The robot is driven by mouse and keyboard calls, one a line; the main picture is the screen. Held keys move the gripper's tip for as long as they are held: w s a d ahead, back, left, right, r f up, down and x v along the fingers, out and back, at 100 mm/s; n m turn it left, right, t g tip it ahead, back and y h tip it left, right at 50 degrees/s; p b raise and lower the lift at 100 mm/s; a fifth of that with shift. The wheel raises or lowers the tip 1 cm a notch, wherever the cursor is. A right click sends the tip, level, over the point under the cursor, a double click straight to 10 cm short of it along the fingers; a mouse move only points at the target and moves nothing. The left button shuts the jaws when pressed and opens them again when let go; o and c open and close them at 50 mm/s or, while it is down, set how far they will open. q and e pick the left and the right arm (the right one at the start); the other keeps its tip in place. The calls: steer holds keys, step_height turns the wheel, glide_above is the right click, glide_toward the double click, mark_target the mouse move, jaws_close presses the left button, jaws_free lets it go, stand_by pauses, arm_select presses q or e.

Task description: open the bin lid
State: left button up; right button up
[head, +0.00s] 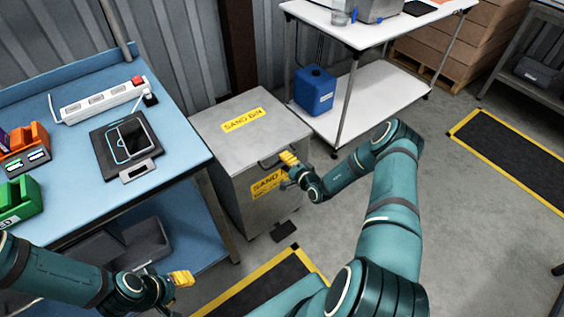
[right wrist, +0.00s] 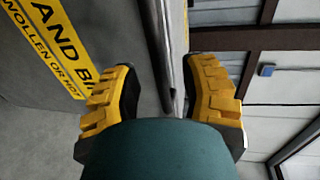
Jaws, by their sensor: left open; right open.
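The grey metal sand bin (head: 225,185) stands between the blue bench and the white cart. Its lid (head: 265,120) is down, with a yellow SAND BIN label on top. A dark bar handle (head: 265,162) runs along the lid's front edge, partly hidden by my right gripper. My right gripper (head: 289,158) is open at the handle. In the right wrist view the handle bar (right wrist: 166,50) shows between the spread yellow fingers (right wrist: 160,85); contact cannot be told. My left gripper (head: 181,279) is open and empty, low in front of the bench, away from the bin.
The blue bench (head: 100,200) at left holds a power strip (head: 100,101), a black scale (head: 126,145) and green and orange boxes. A blue canister (head: 314,90) stands on the cart's lower shelf (head: 380,95). A black pedal (head: 285,230) lies at the bin's foot.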

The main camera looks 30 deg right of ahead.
steer(key=shift+x, duration=1.2)
